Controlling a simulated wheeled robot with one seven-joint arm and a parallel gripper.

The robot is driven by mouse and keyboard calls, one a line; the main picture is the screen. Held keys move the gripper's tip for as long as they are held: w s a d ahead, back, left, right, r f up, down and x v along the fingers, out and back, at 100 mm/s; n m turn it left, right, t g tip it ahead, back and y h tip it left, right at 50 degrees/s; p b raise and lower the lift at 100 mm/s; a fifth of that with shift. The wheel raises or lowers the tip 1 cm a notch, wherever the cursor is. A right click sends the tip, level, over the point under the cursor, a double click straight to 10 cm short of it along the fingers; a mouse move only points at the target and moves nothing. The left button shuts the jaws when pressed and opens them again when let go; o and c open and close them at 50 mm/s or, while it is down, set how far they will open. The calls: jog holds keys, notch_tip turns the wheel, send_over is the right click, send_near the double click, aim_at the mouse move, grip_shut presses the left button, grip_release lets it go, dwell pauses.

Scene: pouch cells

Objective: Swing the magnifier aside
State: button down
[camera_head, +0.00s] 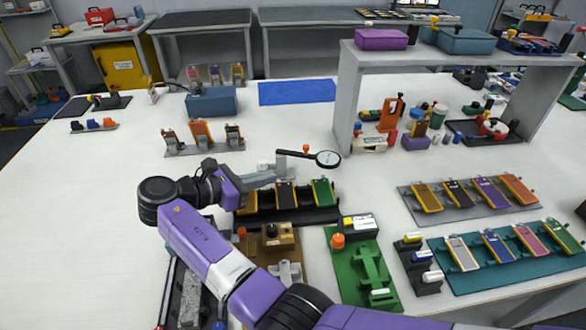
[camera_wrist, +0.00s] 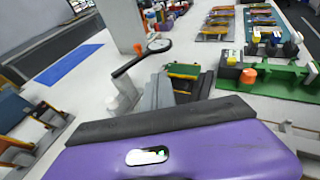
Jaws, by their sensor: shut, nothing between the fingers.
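The magnifier is a round, dark-rimmed lens (camera_head: 328,159) on a dark arm, with an orange knob (camera_head: 306,149) on it. The arm runs left to a grey post (camera_head: 281,162) behind the black rack of pouch cells (camera_head: 292,216). The lens stands out to the right of the post. It also shows in the wrist view (camera_wrist: 159,46), with the arm slanting down left to the post. My gripper (camera_head: 272,176) is shut and empty, just in front of the post and above the rack's left part. In the wrist view its grey fingers (camera_wrist: 158,84) are right of the post; contact cannot be told.
A green fixture (camera_head: 362,268) and a brown block (camera_head: 268,240) stand in front of the rack. A grey shelf (camera_head: 347,95) rises to the right behind the lens. A blue mat (camera_head: 297,92) lies behind, with bare table around it.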

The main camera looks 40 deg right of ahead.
send_near(317, 162)
jog(key=x, duration=0.3)
jog(key=p+x, duration=0.1)
jog(key=x, duration=0.1)
jog(key=shift+s+f, duration=0.1)
jog(key=shift+f, duration=0.25)
jog(key=shift+d, duration=0.75)
jog(key=shift+r+p, duration=0.1)
jog(key=shift+p, duration=0.2)
